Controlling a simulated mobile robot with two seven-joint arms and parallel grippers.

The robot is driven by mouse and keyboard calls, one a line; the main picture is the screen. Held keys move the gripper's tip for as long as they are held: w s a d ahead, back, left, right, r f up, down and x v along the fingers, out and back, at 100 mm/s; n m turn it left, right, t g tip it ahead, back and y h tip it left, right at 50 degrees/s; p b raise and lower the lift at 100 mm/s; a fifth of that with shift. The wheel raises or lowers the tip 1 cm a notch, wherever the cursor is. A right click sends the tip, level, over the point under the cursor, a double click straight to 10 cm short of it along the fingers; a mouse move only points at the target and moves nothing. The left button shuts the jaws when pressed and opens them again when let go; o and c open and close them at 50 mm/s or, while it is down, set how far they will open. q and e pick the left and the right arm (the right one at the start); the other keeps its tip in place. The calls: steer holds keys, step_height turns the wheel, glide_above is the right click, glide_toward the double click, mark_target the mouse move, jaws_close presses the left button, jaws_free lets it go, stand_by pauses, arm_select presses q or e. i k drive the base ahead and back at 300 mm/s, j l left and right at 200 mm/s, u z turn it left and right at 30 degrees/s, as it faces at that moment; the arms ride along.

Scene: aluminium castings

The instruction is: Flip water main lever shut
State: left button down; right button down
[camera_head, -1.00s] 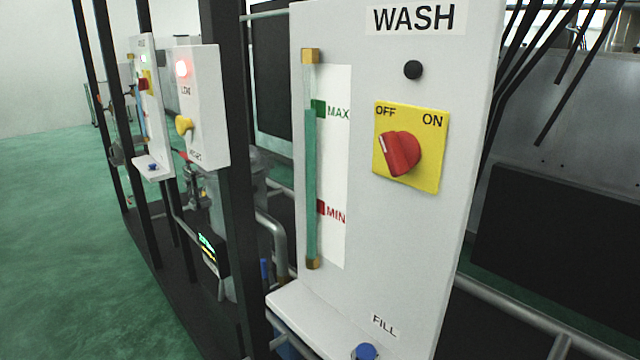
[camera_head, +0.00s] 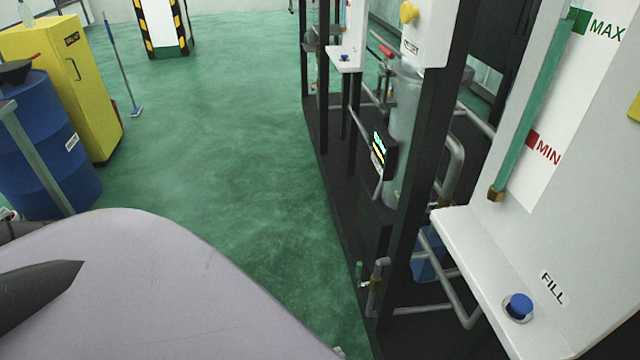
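No lever marked as the water main can be made out. A red handle (camera_head: 385,50) shows farther back beside the grey tank (camera_head: 401,115). I cannot tell which, if either, is the water main lever. Neither gripper can be made out. A pale rounded part of my own body fills the lower left, with a dark pointed shape over it that I cannot identify.
The white wash panel (camera_head: 575,190) with its blue FILL button (camera_head: 519,306) stands close at right. Black frame posts (camera_head: 425,150) and pipes fill the centre right. A blue drum (camera_head: 40,150) and yellow cabinet (camera_head: 75,85) stand left. The green floor (camera_head: 220,130) between is clear.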

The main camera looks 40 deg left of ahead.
mark_target(359, 265)
steer(key=u, duration=1.05)
steer(key=i+j+z, duration=0.15)
steer(key=z, duration=1.25)
steer(key=j+z, duration=0.3)
steer(key=i+j+z, duration=0.1)
steer(key=j+z, duration=0.5)
steer(key=j, duration=0.25)
steer(key=k+j+z, duration=0.2)
steer(key=j, duration=0.3)
steer(key=j+z, duration=0.25)
steer(key=j, duration=0.25)
steer(key=k+j, duration=0.1)
steer(key=j, duration=0.25)
steer(key=k+j+z, duration=0.15)
steer(key=j, duration=0.25)
steer(key=k+j, duration=0.1)
steer(key=j, duration=0.25)
steer(key=k+j+z, duration=0.1)
steer(key=j, duration=0.25)
